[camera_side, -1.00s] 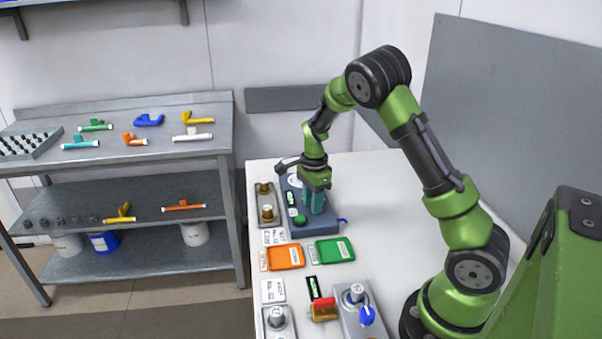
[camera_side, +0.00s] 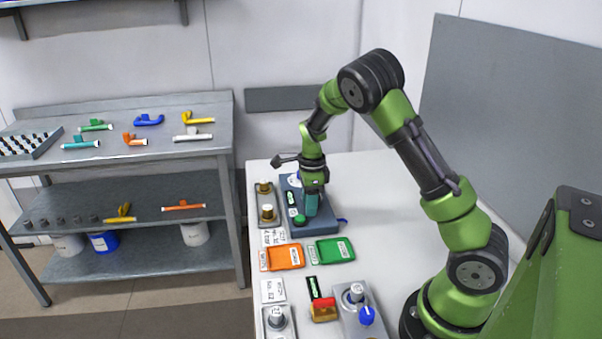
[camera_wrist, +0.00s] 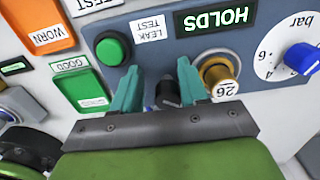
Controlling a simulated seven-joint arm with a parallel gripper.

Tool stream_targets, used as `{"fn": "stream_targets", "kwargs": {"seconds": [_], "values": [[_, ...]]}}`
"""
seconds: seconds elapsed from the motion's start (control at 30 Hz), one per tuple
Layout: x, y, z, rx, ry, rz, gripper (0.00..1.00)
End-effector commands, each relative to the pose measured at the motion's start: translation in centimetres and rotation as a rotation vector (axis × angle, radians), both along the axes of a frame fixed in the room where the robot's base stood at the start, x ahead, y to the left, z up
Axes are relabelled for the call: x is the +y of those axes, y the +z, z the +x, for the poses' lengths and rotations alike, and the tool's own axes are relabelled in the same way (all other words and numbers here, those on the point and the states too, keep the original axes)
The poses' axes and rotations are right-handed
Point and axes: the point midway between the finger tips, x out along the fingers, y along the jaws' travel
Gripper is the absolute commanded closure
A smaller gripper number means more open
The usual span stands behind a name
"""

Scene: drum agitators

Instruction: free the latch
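No part is marked as a latch. In the wrist view a small dark knob (camera_wrist: 167,92) stands on the blue-grey leak test box (camera_wrist: 150,62), between the two teal fingers of my gripper (camera_wrist: 157,82). The fingers are apart, with gaps visible beside the knob. A brass fitting tagged 26 (camera_wrist: 220,80) is just right of the right finger. A green button (camera_wrist: 112,48) is above the left finger, and a display reads HOLDS (camera_wrist: 213,18). In the side view my gripper (camera_side: 311,208) points down at the box (camera_side: 325,226); its fingertips overlap there.
A pressure dial (camera_wrist: 275,60) with a blue knob (camera_wrist: 302,58) lies right of the brass fitting. Orange (camera_side: 284,257) and green (camera_side: 335,250) trays sit in front of the box. A plate with brass fittings (camera_side: 267,212) stands left. The table's right side is clear.

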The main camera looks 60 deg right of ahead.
Motion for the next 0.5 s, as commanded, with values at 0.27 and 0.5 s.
{"fn": "stream_targets", "kwargs": {"seconds": [0.27,0.5], "values": [[-2.0,0.2,-1.2,0.02,-0.026,-0.033,0.53],[-1.9,2.9,-1.1,0.013,-0.028,-0.027,0.5]]}}
